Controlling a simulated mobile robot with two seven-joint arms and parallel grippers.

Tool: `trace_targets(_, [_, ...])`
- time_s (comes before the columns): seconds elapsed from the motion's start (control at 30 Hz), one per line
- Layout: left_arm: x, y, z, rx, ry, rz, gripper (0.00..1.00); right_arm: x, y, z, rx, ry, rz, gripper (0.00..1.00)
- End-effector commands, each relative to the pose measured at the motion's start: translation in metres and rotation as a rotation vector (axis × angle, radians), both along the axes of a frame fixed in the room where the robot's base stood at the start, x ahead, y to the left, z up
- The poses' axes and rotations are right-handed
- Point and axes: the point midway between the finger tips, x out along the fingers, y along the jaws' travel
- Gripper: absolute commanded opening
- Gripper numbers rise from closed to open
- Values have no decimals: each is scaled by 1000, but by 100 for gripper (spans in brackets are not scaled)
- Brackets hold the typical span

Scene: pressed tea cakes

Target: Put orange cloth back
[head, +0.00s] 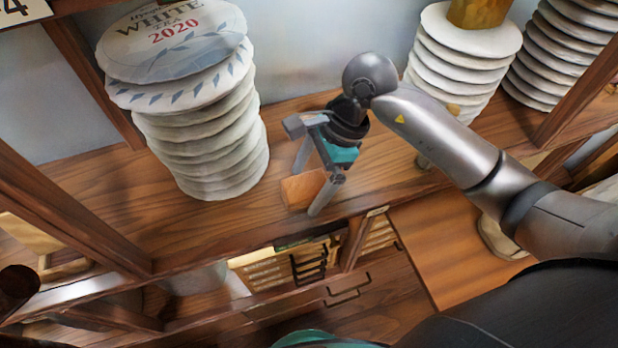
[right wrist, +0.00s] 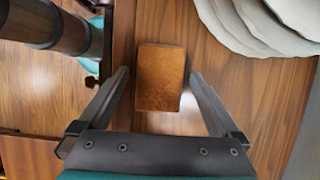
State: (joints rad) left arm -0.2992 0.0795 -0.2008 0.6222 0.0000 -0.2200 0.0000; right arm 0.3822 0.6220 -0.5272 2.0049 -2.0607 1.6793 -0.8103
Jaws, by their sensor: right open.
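The orange cloth (head: 303,188) looks like a small folded orange-brown block. It lies on the wooden shelf (head: 220,228) near its front edge, right of the large tea cake stack. My right gripper (head: 306,193) is open and reaches down over the cloth. In the right wrist view the cloth (right wrist: 161,78) lies between the two open fingers (right wrist: 159,75), with a narrow gap on the right and a wider one on the left. I cannot tell how high the fingertips are above the shelf. My left gripper is not in view.
A tall stack of wrapped tea cakes (head: 205,135) stands left of the gripper. Another stack (head: 462,65) stands behind my right arm, with a further stack (head: 560,50) at the right. Wooden posts divide the shelf.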

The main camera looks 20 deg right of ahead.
Motion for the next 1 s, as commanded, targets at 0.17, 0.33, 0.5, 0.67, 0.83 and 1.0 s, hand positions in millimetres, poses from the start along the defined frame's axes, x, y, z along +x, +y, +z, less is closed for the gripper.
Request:
trace_targets(0.17, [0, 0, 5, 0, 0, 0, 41, 0, 0, 4, 1, 0, 0, 99])
trace_targets(0.33, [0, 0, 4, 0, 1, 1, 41, 2, -12, 31, -3, -6, -1, 99])
trace_targets(0.5, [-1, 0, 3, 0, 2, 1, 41, 3, -27, 66, -3, -7, -2, 99])
trace_targets(0.67, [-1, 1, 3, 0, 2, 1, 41, 2, -38, 94, -2, -4, -1, 99])
trace_targets(0.83, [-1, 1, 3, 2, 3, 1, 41, 2, -45, 110, 0, -1, -2, 99])
trace_targets(1.0, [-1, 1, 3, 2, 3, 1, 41, 2, -46, 114, 1, 0, -1, 99])
